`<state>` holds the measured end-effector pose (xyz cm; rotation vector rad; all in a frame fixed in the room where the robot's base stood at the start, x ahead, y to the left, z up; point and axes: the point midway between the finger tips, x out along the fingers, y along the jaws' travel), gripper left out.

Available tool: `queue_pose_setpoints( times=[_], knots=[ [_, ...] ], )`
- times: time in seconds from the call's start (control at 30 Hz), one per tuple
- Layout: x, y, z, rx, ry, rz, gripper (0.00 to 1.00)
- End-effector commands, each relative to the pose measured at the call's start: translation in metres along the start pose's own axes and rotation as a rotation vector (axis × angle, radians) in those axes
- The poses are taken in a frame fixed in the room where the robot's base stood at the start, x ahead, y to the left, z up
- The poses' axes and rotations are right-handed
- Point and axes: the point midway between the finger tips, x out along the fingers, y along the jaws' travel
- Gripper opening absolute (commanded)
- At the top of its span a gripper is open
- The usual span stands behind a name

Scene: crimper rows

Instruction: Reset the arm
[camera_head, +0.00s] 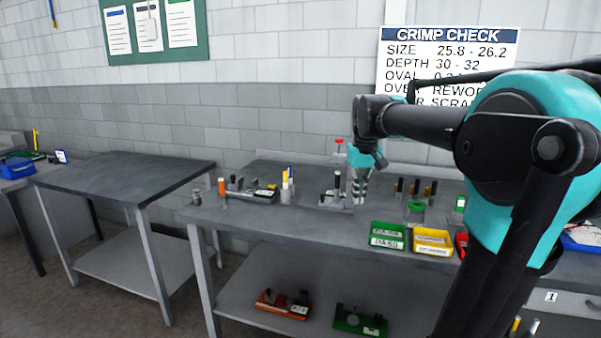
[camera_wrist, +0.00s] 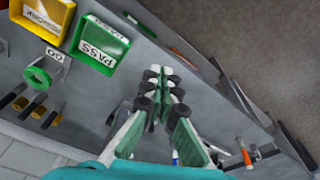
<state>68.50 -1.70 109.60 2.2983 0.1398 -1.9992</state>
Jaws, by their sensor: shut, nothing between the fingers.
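My gripper (camera_head: 361,190) hangs over the crimp workbench (camera_head: 300,222), with its fingers pointing down just to the right of a small stand with a red top (camera_head: 339,142). In the wrist view my gripper (camera_wrist: 165,75) shows its two fingers close together at the tips, shut with nothing between them. My arm reaches in from the right and hides part of the bench and the sign. I cannot tell how far the fingertips are above the bench top.
A green PASS bin (camera_head: 388,236) and a yellow bin (camera_head: 432,242) stand at the bench's front edge. Dark-handled tools (camera_head: 415,190) stand to the gripper's right. A tool tray (camera_head: 250,192) lies left. The separate table (camera_head: 125,178) is bare. A CRIMP CHECK sign (camera_head: 447,50) is on the wall.

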Motion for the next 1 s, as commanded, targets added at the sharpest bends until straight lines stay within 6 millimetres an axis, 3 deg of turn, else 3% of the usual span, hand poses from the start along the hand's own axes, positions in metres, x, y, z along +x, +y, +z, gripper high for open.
queue_pose_setpoints(
  times=[0.03,0.1,0.3,0.5,0.7,1.0],
  knots=[
    [0.026,0.001,0.016,0.011,0.018,0.002,0.0],
    [0.058,0.002,0.037,0.027,0.046,0.005,0.0],
    [0.143,0.003,0.111,0.072,0.126,0.012,0.0],
    [0.207,-0.001,0.186,0.11,0.193,0.018,0.0],
    [0.234,-0.004,0.227,0.129,0.227,0.02,0.0],
    [0.237,-0.004,0.232,0.131,0.232,0.02,0.0]
  ],
)
